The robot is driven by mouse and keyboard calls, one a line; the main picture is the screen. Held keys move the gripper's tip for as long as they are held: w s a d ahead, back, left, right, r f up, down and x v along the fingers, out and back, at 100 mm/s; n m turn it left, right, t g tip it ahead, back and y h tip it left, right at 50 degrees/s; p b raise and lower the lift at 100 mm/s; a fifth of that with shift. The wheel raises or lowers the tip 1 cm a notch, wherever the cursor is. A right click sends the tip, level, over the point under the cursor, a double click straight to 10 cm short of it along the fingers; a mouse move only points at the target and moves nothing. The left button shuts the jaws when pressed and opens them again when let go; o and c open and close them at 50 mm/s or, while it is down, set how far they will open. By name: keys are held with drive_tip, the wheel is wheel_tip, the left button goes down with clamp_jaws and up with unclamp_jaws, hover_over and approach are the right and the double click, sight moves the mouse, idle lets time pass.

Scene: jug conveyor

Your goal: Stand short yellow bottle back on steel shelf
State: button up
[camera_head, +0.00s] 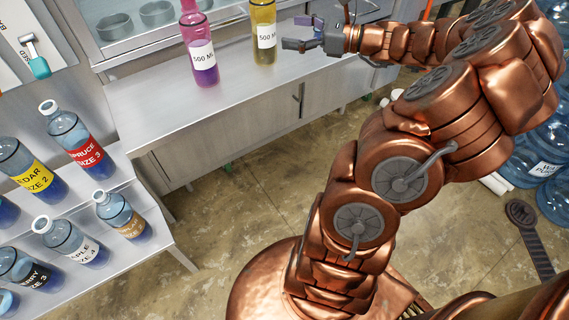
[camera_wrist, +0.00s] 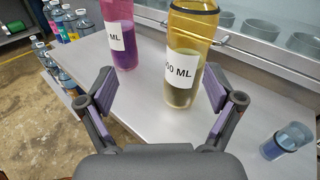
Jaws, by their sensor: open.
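The yellow bottle (camera_head: 263,28) stands upright on the steel shelf (camera_head: 225,100), its top cut off by the frame edge. It bears a white "500 ML" label and some dark liquid shows low inside. In the wrist view the yellow bottle (camera_wrist: 190,62) is ahead of the fingertips, right of centre. My gripper (camera_head: 308,34) is open and empty, just right of the bottle in the head view and apart from it. Its spread fingers also show in the wrist view (camera_wrist: 160,88).
A pink bottle (camera_head: 200,55) with purple liquid stands left of the yellow one. A small blue-filled container (camera_wrist: 287,140) is at the right in the wrist view. Grey cups (camera_wrist: 262,30) line a raised ledge behind. Several labelled bottles (camera_head: 82,150) stand on the left rack.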

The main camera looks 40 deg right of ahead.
drive_tip(key=s+a+f+n+g, duration=0.2)
drive_tip(key=a+n+g, duration=0.2)
drive_tip(key=a, duration=0.5)
drive_tip(key=s+a+f+n+g+y, duration=0.1)
drive_tip(key=s+a+n+g, duration=0.3)
drive_tip(key=a, duration=0.5)
drive_tip(key=s+a+f+n+g, duration=0.15)
drive_tip(key=a+n+g, duration=0.3)
drive_tip(key=a, duration=0.45)
drive_tip(key=s+a+f+n+g+h, duration=0.2)
drive_tip(key=s+f+n+h, duration=0.1)
drive_tip(key=s+n, duration=0.25)
drive_tip(key=s+a+f+n+g+h, duration=0.2)
drive_tip(key=s+a+f+n, duration=0.15)
drive_tip(key=s, duration=0.35)
drive_tip(key=s+d+f+n+h, duration=0.1)
drive_tip(key=s+d+n+h, duration=0.4)
drive_tip(key=s+d+n, duration=0.1)
drive_tip(key=shift+s+d+n+g+h, duration=0.4)
drive_tip(key=shift+s+n+g, duration=0.05)
drive_tip(key=shift+s, duration=0.8)
drive_tip(key=shift+f, duration=0.1)
wheel_tip(320, 180, up, 19)
drive_tip(key=t+p, duration=0.1)
drive_tip(key=p, duration=1.6)
drive_tip(key=shift+w+p, duration=0.2)
drive_tip(key=shift+p, duration=0.15)
